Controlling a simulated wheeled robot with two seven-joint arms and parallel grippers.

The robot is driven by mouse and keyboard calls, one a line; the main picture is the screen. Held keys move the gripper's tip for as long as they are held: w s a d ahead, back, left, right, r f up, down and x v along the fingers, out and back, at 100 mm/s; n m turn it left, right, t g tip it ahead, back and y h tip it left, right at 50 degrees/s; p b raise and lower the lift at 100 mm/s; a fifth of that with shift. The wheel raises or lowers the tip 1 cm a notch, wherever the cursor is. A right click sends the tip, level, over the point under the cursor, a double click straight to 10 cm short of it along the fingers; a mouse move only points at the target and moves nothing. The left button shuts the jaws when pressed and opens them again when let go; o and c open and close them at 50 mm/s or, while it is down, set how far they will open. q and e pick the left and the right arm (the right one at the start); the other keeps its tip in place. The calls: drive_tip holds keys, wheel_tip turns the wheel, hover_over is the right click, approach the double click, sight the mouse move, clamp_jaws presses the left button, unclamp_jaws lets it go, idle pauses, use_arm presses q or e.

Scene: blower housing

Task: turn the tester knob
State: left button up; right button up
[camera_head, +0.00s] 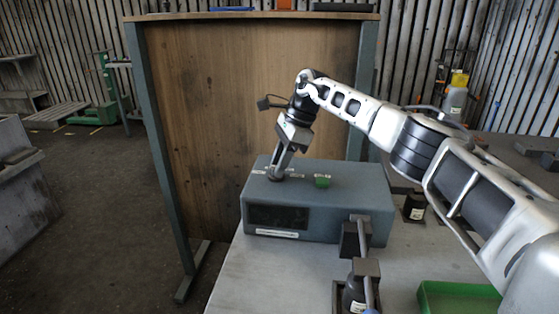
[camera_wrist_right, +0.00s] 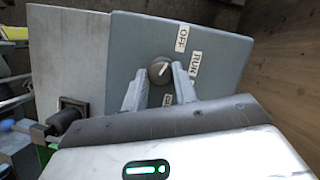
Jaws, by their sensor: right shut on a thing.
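The tester is a blue-grey box (camera_head: 350,205) on the table, with a dark window and a white label on its front. Its round dark knob (camera_wrist_right: 159,71) shows in the right wrist view, with a light pointer mark slanting up and right, roughly between the OFF label (camera_wrist_right: 182,38) and the RUN label (camera_wrist_right: 195,66). My right gripper (camera_head: 277,174) reaches down onto the box top. In the right wrist view its two fingers (camera_wrist_right: 160,80) stand either side of the knob, shut on it. A third label is partly hidden by the fingers. My left gripper is not in view.
A dark fixture (camera_head: 356,238) stands before the box. A green tray (camera_head: 455,298) lies at front right. A wooden panel (camera_head: 250,90) rises behind. Bare table (camera_head: 260,275) lies at front left.

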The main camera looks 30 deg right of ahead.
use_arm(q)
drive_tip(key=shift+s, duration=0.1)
use_arm(e)
drive_tip(key=o, duration=1)
drive_tip(key=shift+c, duration=0.2)
drive_tip(key=shift+r, duration=0.1)
use_arm(q)
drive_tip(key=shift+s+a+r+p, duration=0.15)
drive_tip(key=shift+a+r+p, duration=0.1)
drive_tip(key=shift+p, duration=0.55)
use_arm(e)
drive_tip(key=v, duration=1.6)
drive_tip(key=shift+d, duration=0.15)
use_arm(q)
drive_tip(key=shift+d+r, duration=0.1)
use_arm(e)
drive_tip(key=shift+s+f, duration=0.1)
drive_tip(key=shift+f, duration=0.15)
